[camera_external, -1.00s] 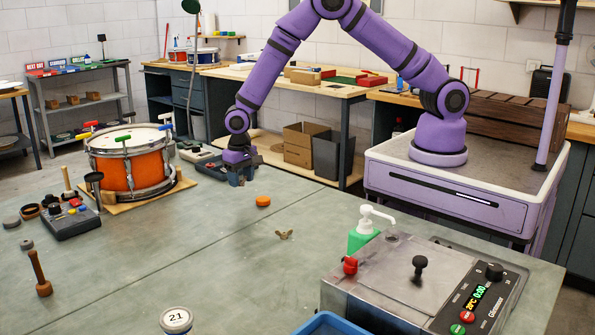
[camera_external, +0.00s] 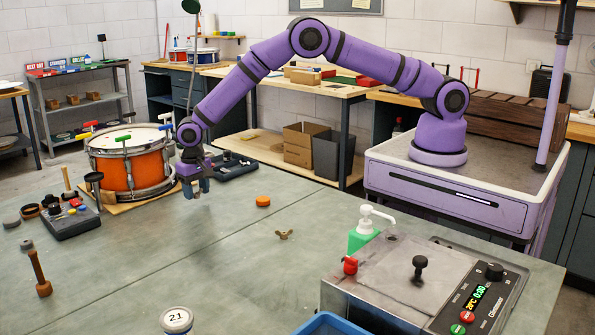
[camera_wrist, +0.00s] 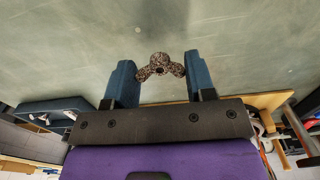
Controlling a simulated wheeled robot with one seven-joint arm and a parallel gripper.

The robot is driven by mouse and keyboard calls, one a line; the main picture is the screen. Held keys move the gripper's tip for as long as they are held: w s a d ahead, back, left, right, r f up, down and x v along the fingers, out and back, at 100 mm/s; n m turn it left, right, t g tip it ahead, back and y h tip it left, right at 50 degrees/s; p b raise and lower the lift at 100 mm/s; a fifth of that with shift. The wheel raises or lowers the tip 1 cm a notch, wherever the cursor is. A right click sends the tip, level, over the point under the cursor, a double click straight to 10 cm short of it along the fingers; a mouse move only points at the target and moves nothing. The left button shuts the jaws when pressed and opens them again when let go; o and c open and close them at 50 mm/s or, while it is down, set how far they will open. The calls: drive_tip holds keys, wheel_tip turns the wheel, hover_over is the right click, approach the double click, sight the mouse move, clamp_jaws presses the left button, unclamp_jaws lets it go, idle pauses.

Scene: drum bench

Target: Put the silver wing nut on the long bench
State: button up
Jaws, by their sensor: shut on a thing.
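My gripper (camera_external: 195,188) is above the large grey-green bench top (camera_external: 200,235), just right of the orange drum. In the wrist view my gripper (camera_wrist: 160,74) is shut on a wing nut (camera_wrist: 160,66), speckled grey and dark, with its two wings between the blue fingers. The bench surface lies beneath it, with a visible gap in the outside view. A second wing nut (camera_external: 284,235), brownish, lies on the bench to the right of my gripper. I cannot tell from the pictures which bench is the long one.
The orange drum (camera_external: 130,172) on a wooden board stands left of my gripper. A dark control box (camera_external: 232,166) lies just behind it. An orange puck (camera_external: 263,201) lies to the right. A steel machine (camera_external: 400,275) fills the front right. The middle of the bench is mostly clear.

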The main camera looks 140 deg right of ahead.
drive_tip(key=shift+f, duration=1.1)
drive_tip(key=shift+f, duration=0.15)
drive_tip(key=o, duration=0.9)
